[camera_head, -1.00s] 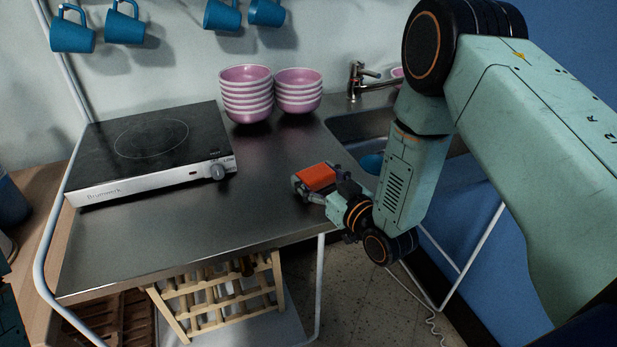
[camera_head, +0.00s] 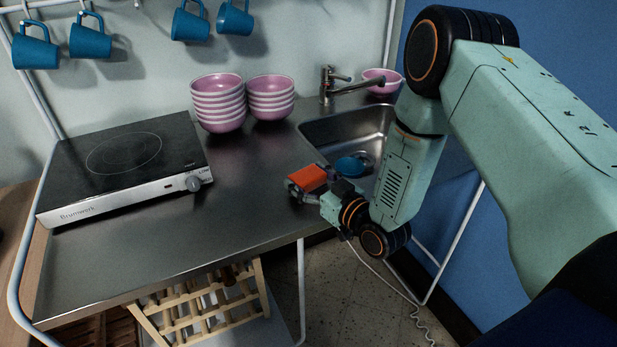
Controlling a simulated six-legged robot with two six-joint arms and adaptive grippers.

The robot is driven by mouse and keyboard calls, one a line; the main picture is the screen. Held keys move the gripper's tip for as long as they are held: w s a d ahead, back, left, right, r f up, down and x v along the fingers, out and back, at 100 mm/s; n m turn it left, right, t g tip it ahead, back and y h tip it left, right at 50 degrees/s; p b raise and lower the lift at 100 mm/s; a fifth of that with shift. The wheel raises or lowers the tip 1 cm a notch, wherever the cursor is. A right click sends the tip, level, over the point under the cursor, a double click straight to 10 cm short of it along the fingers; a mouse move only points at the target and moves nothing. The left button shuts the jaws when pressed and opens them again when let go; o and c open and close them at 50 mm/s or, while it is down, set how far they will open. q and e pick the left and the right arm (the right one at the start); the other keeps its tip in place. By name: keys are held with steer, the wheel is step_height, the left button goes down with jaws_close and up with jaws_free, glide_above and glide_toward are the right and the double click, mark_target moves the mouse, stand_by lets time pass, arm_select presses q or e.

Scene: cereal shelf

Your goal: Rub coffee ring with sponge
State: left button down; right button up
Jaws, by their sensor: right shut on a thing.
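My right gripper (camera_head: 304,191) is shut on an orange sponge (camera_head: 308,178). It holds the sponge at the right part of the steel counter (camera_head: 225,205), in front of the sink's near left corner. I cannot tell whether the sponge touches the counter. I make out no coffee ring on the bare steel; the gripper and sponge hide a small patch. My left gripper is out of view.
A black hotplate (camera_head: 120,155) sits at left. Two stacks of pink bowls (camera_head: 218,103) stand at the back. The sink (camera_head: 345,125) holds a blue item (camera_head: 350,165). Blue mugs (camera_head: 90,38) hang above. A wooden rack (camera_head: 205,305) is below the front edge. The counter's middle is clear.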

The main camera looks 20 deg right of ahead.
mark_target(286, 196)
steer(key=shift+s+a+f+b, duration=0.1)
steer(key=shift+a+b, duration=0.5)
steer(key=shift+a, duration=3.65)
steer(key=shift+d, duration=0.15)
steer(key=shift+r+p, duration=2.6)
steer(key=shift+r, duration=0.6)
step_height(286, 196, up, 3)
steer(key=shift+p, duration=1.25)
steer(key=shift+s, duration=0.1)
